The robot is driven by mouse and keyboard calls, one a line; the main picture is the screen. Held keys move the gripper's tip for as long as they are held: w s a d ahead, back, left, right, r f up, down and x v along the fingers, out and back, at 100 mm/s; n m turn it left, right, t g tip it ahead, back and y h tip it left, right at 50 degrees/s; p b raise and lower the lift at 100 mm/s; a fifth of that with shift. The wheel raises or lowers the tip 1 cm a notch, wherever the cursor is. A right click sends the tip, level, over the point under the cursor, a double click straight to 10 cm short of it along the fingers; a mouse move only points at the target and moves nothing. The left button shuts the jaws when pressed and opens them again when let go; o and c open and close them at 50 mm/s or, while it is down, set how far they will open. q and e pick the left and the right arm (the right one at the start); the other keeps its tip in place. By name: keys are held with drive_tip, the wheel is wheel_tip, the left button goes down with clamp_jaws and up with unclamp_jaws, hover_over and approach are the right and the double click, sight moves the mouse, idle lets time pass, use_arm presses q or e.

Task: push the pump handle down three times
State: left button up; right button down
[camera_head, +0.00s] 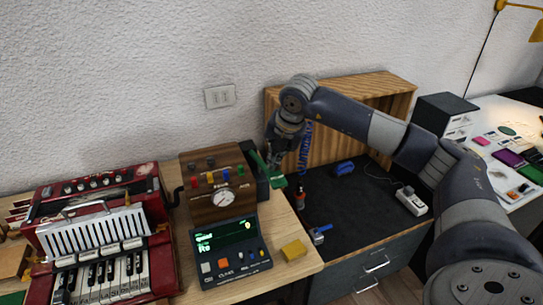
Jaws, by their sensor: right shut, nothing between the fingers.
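A wooden pump box (215,185) with a round dial gauge (221,197) and coloured knobs on top stands on the wooden table. A green handle (277,181) sticks out at its right side, beside a dark block. I take this green piece to be the pump handle. My right gripper (275,163) points down right at the handle, with its fingers shut and nothing held. I cannot tell whether the fingers touch the handle. Part of the handle is hidden behind the gripper. My left gripper is not in view.
A red accordion-like keyboard (100,245) stands at the left. A dark console with a green-lit screen (231,238) is in front of the pump box, with a yellow block (294,250) beside it. An open wooden box (345,125) stands behind the dark worktop (350,205).

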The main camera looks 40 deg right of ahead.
drive_tip(key=shift+w+d+r+p, duration=0.1)
drive_tip(key=shift+w+r+p, duration=0.3)
drive_tip(key=shift+r, duration=0.3)
drive_tip(key=shift+w+d+r+p, duration=0.1)
drive_tip(key=shift+w+r+p, duration=0.15)
drive_tip(key=shift+r+p, duration=0.35)
drive_tip(key=shift+w+d+r+p, duration=0.1)
drive_tip(key=shift+w+r+p, duration=0.25)
drive_tip(key=shift+r, duration=0.45)
drive_tip(key=r+p, duration=0.1)
drive_tip(key=w+r+p, duration=0.1)
drive_tip(key=r, duration=0.1)
drive_tip(key=w+r+p, duration=0.1)
drive_tip(key=shift+d+r, duration=0.25)
